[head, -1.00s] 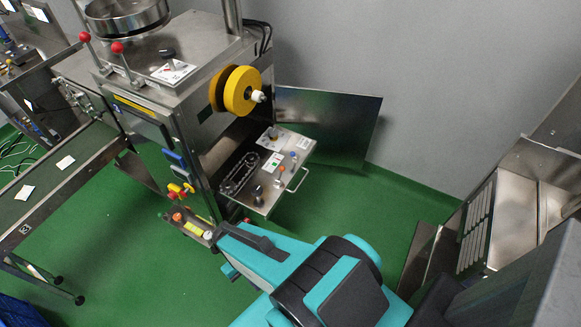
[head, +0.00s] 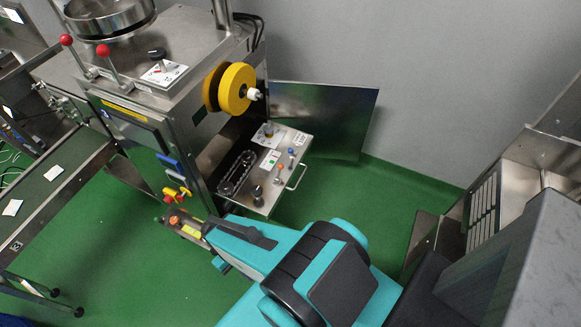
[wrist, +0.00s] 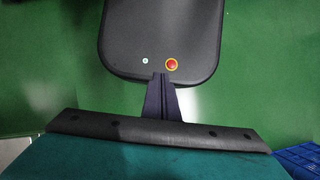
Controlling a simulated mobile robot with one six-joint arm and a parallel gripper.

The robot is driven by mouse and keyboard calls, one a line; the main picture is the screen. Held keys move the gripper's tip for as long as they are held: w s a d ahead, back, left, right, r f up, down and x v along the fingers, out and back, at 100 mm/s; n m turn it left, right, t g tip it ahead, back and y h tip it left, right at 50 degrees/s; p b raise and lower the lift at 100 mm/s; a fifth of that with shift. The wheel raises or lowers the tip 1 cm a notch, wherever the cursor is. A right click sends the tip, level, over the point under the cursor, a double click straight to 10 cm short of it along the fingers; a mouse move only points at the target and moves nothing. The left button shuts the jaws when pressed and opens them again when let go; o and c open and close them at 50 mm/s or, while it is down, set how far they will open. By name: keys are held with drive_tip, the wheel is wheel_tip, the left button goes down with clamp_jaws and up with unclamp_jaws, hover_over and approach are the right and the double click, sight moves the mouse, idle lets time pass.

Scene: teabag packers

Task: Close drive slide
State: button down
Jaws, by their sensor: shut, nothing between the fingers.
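The drive slide (head: 262,196) is a flat metal tray that stands out from the right side of the steel packing machine (head: 150,110). It carries a chain drive (head: 238,172), small knobs and labels. Its bar handle (head: 298,178) is on the outer right edge. The slide does not show in the wrist view.
An open metal door panel (head: 325,118) stands behind the slide by the grey wall. A yellow reel (head: 235,88) sits above it. A conveyor (head: 45,200) runs at left, and steel equipment (head: 485,215) stands at right. Green floor is clear right of the slide.

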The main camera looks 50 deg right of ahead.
drive_tip(key=shift+a, duration=0.25)
drive_tip(key=w+d+r+m+t+y+b, duration=0.25)
drive_tip(key=w+y+b, duration=0.4)
drive_tip(key=w, duration=0.65)
drive_tip(key=w+d+r+m+t+b, duration=0.1)
drive_tip(key=w+d+t+b, duration=0.1)
drive_tip(key=d, duration=0.6)
drive_tip(key=w+d+r+m+t+y+b, duration=0.1)
drive_tip(key=w+d+r+m+t+b, duration=0.1)
drive_tip(key=d, duration=0.6)
drive_tip(key=w+d+r+m+t+y+b, duration=0.1)
drive_tip(key=w+d+r+m+t+b, duration=0.1)
drive_tip(key=d+b, duration=0.3)
drive_tip(key=shift+w+d+r, duration=0.1)
drive_tip(key=shift+w+d, duration=0.2)
drive_tip(key=shift+d, duration=0.35)
drive_tip(key=shift+w+d, duration=0.3)
drive_tip(key=shift+d, duration=0.4)
drive_tip(key=shift+w+d+r, duration=0.1)
drive_tip(key=shift+w+d, duration=0.2)
drive_tip(key=shift+d, duration=0.35)
drive_tip(key=s+d+r+m+t+h+b, duration=0.1)
drive_tip(key=s+d+b, duration=0.3)
drive_tip(key=d, duration=0.8)
drive_tip(key=s+d+r+m+t+h+b, duration=0.2)
drive_tip(key=s+d+m+t+h+b, duration=0.1)
drive_tip(key=s+d, duration=0.6)
drive_tip(key=d+t+b, duration=0.1)
drive_tip(key=d, duration=0.1)
drive_tip(key=shift+d, duration=0.4)
